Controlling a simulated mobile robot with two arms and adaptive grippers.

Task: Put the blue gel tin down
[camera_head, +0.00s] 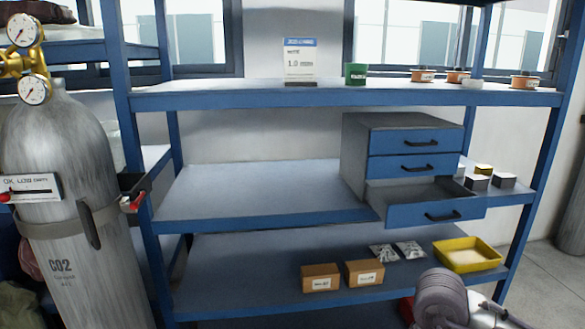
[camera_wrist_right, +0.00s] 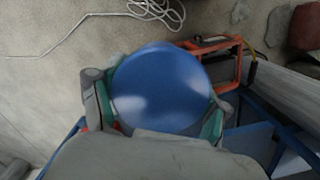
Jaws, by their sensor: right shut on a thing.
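The blue gel tin (camera_wrist_right: 160,88) fills the middle of the right wrist view as a round, shiny blue shape. My right gripper (camera_wrist_right: 160,108) is shut on it, with a finger on each side. The tin does not show in the head view. Part of my right arm (camera_head: 440,297) shows at the bottom right there, in front of the lower shelf. My left gripper is in neither view.
The blue rack's upper shelf (camera_head: 240,97) holds a white sign (camera_head: 300,62), a green tin (camera_head: 356,74) and several small tins. The middle shelf (camera_head: 250,190) is bare left of a drawer cabinet (camera_head: 355,155) with its bottom drawer (camera_head: 436,212) open. Below are boxes (camera_head: 320,277) and a yellow tray (camera_head: 468,268).

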